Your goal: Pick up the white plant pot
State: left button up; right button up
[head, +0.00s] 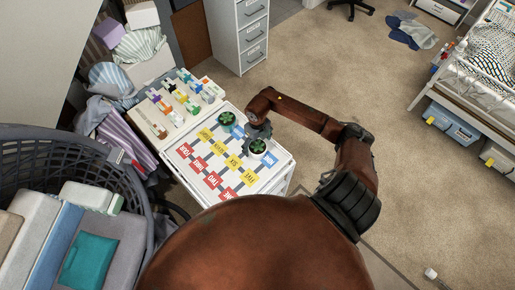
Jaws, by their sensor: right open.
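The white plant pot (258,154) holds a small green plant and stands upright near the right edge of the white table top (232,190). A teal plant pot (226,126) with a similar plant stands behind it to the left. My right gripper (257,134) reaches in from the right, just behind the white pot and very close to it. It is open, though its fingers are small and dark here. I cannot tell whether they touch the pot. My left gripper is out of view.
Red and yellow labelled cards lie on the table top. Colourful small items stand on a board (152,119) behind. A grey basket (150,213) is at left, a white drawer cabinet (238,40) at the back. Carpet (420,170) is mostly open at right, before a bed (480,100).

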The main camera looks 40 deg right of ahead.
jog(key=shift+f, duration=0.15)
jog(key=shift+c, duration=0.5)
jog(key=c, duration=1.5)
